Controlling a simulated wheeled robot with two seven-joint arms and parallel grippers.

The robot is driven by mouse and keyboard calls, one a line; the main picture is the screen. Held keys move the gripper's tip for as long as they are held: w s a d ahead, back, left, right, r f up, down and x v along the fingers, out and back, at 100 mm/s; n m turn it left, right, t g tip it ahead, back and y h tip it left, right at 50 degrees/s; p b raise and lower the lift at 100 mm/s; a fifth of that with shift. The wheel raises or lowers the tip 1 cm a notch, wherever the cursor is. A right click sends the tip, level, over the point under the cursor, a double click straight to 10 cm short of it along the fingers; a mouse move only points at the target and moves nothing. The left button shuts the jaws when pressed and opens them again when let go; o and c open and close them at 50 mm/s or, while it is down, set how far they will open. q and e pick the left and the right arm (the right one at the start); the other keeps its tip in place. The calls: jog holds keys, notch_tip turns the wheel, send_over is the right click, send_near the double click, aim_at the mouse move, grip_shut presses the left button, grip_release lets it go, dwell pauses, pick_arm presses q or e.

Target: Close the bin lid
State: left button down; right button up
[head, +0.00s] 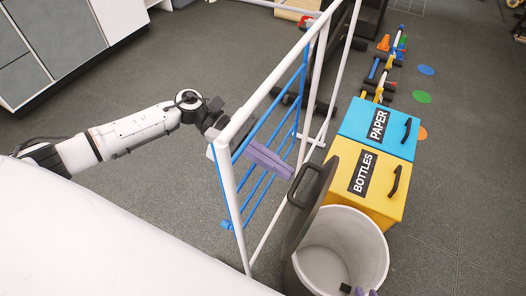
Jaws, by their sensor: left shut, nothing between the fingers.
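A round pale grey bin (377,250) stands at the lower right with its mouth open. Its dark grey lid (322,193) stands up steeply on the bin's left side, with a dark handle (298,183) on its left face. My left gripper (288,172) reaches in from the left at the white frame. Its purple fingers are shut and empty, with the tips close to the lid handle; I cannot tell whether they touch. At the bottom edge, small purple tips, seemingly of my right gripper (365,292), show over the bin's mouth; the rest is cut off.
A white rack frame (228,190) with blue bars stands around my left gripper, left of the bin. Yellow BOTTLES (386,208) and blue PAPER (365,116) boxes stand behind the bin. Clear grey floor (460,200) lies at right.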

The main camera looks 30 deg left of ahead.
pick_arm(q)
jog(key=shift+d+f, duration=0.15)
jog(key=shift+d, duration=0.2)
pick_arm(e)
jog(key=shift+w+r, duration=0.2)
jog(key=shift+w, duration=0.1)
pick_arm(q)
jog(key=shift+d+r+b, duration=0.15)
jog(key=shift+d, duration=0.7)
jog(key=shift+d+r+b, duration=0.15)
jog(key=shift+d, duration=0.7)
pick_arm(e)
jog(key=shift+s+a+f, duration=0.1)
jog(key=shift+s+f, duration=0.2)
jog(key=shift+f, duration=0.1)
pick_arm(q)
jog(key=shift+a, duration=0.1)
jog(key=b, duration=0.2)
send_near(315, 186)
jog(key=v, duration=0.5)
jog(key=shift+a, duration=0.1)
pick_arm(e)
jog(key=shift+w+f, duration=0.15)
jog(key=shift+f, duration=0.25)
